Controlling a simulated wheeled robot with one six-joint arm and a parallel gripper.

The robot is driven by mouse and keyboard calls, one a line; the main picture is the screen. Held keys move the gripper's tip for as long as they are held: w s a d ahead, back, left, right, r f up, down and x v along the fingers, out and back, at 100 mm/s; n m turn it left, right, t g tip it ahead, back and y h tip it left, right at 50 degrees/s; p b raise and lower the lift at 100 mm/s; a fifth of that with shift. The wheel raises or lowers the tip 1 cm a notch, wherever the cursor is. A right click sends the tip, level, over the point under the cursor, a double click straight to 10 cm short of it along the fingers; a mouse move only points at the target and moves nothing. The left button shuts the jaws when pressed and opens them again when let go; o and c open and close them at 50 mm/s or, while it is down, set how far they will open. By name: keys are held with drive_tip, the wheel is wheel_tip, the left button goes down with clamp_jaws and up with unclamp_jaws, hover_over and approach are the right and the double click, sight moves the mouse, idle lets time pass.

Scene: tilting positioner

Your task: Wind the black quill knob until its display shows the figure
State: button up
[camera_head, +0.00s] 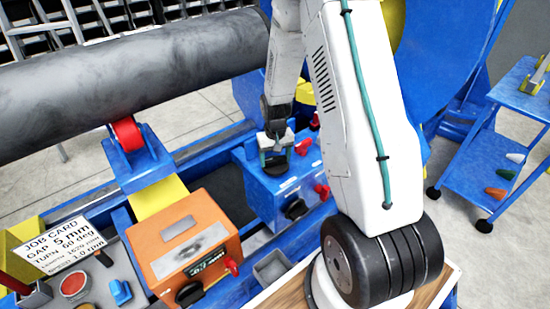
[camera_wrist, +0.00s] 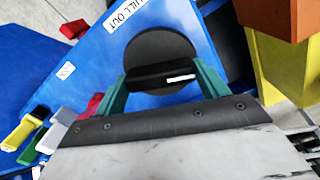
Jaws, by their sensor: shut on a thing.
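My gripper (camera_head: 276,158) is over the blue box (camera_head: 268,200) in the head view. In the wrist view my gripper (camera_wrist: 162,78) has its green fingers shut on either side of the grip bar of a round black knob (camera_wrist: 160,46). A white line marks the bar. The knob sits on a blue face beside a white label (camera_wrist: 128,12), cut by the frame edge, ending in "ILL OUT".
An orange box (camera_head: 160,235) has a small, hard-to-read display (camera_head: 207,265) and its own black knob (camera_head: 190,293). The job card (camera_head: 62,246) reads gap 5 mm, turn 60 deg. A red knob (camera_head: 303,147) is close to my gripper. A grey pipe (camera_head: 130,75) lies behind.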

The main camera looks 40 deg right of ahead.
drive_tip(key=shift+m, duration=0.7)
drive_tip(key=o, duration=1)
wheel_tip(320, 180, up, 8)
drive_tip(key=shift+f, duration=0.1)
